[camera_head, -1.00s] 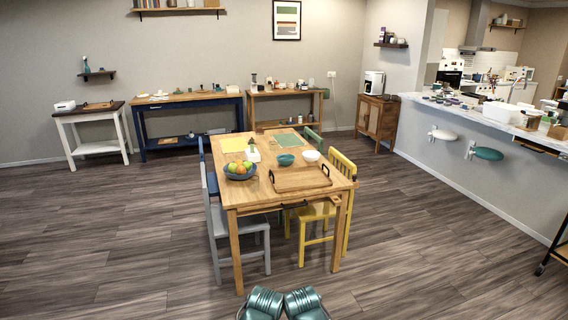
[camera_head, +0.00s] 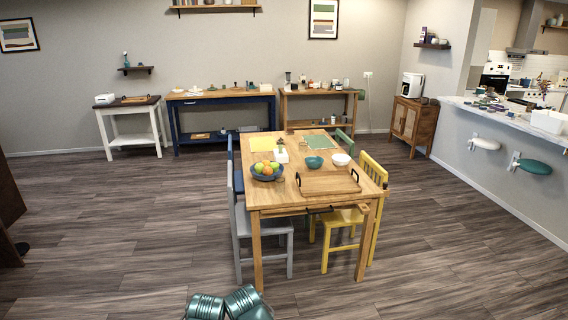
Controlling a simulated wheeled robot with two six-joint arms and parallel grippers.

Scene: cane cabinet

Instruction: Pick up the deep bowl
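A teal bowl (camera_head: 314,162) stands upright on the wooden dining table (camera_head: 275,196), right of its middle. A smaller-looking white bowl (camera_head: 341,159) stands just right of it. I cannot tell for certain which one is the deep bowl. Teal, ribbed parts of my arms show at the bottom edge, well in front of the table. Neither gripper shows.
A wooden tray (camera_head: 328,183) with dark handles lies on the table's near right. A grey chair (camera_head: 262,236) and a yellow chair (camera_head: 347,222) flank the table. A cane cabinet (camera_head: 413,125) stands at the back right. The floor before the table is clear.

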